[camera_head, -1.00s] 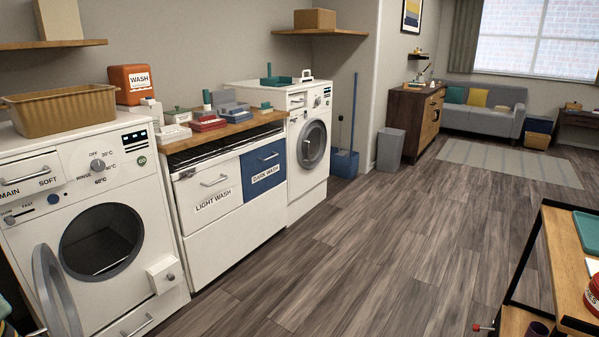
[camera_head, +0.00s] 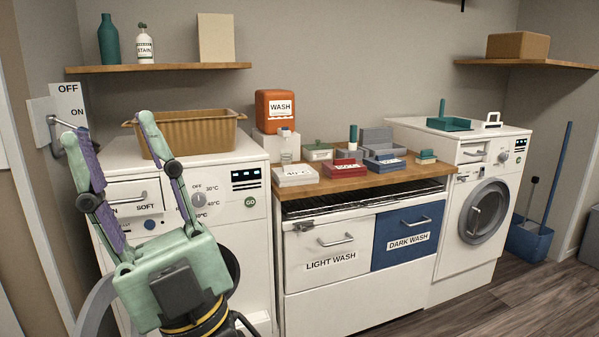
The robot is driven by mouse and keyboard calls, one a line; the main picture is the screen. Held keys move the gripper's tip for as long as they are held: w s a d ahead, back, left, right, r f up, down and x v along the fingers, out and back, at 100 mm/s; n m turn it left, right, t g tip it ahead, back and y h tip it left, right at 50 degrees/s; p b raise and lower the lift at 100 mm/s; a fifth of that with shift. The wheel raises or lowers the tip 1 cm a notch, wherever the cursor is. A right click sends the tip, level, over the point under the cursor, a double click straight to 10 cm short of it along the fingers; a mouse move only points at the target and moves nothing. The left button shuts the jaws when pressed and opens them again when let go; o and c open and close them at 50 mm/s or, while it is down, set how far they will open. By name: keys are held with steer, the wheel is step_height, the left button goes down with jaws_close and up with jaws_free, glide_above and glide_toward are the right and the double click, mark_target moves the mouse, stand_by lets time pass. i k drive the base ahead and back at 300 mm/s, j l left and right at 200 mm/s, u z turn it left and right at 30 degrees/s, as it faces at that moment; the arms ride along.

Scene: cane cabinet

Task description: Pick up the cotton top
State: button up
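I cannot make out a cotton top in this view. My gripper (camera_head: 108,126) is at the left, pointing up, with its two green and purple fingers spread wide and nothing between them. It is in front of the left washing machine (camera_head: 256,222) and hides much of its front, including most of the round door opening. A tan ribbed basket (camera_head: 200,133) stands on top of that machine, behind and to the right of the fingertips. Its inside is hidden.
A counter (camera_head: 415,174) with LIGHT WASH (camera_head: 325,262) and DARK WASH (camera_head: 408,238) drawers holds several small boxes and an orange WASH dispenser (camera_head: 275,110). A second washing machine (camera_head: 505,185) stands right. An OFF/ON lever switch (camera_head: 66,105) is on the left wall. Floor is free at lower right.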

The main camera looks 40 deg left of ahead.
mark_target(283, 176)
steer(key=i+l+u, duration=0.2)
steer(key=i, duration=1.25)
steer(key=i+l+u, duration=0.25)
steer(key=i+u, duration=0.2)
steer(key=i+l+u, duration=0.5)
steer(key=i, duration=0.15)
steer(key=i+l+u, duration=0.45)
steer(key=l, duration=0.15)
steer(key=i+l+u, duration=0.25)
steer(key=l+u, duration=0.2)
steer(key=l, duration=0.25)
